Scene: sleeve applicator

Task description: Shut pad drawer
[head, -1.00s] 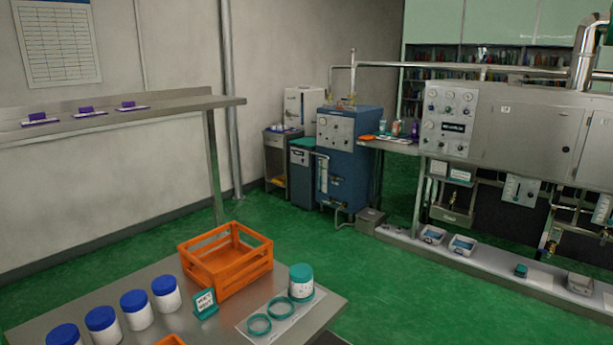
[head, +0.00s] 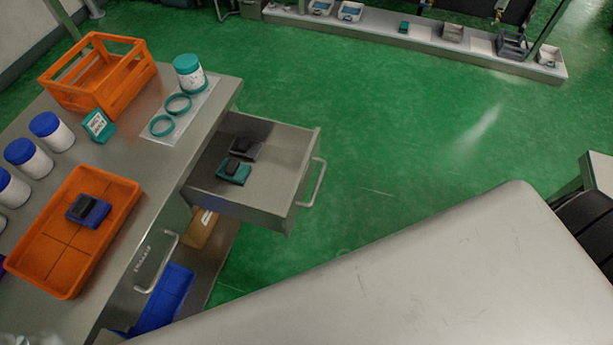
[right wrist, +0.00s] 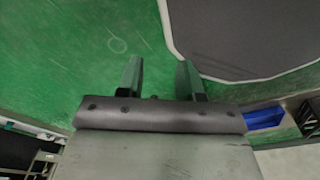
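The pad drawer (head: 262,185) is pulled out from the right side of the steel bench in the head view. Its bar handle (head: 314,184) is on the outer front. A teal pad (head: 233,176) and a dark grey pad (head: 246,149), each with a black block on top, lie inside toward the bench. My right gripper (right wrist: 160,80) shows in the right wrist view with its two fingers apart and nothing between them, above green floor. It does not show clearly in the head view. My left gripper is not in view.
The bench top holds an orange crate (head: 76,88), an orange tray (head: 66,258) with a blue pad (head: 88,210), and blue-lidded jars (head: 52,133). A blue bin (head: 165,297) sits below. A large pale grey surface fills the front. Green floor (head: 400,130) is open beyond the drawer.

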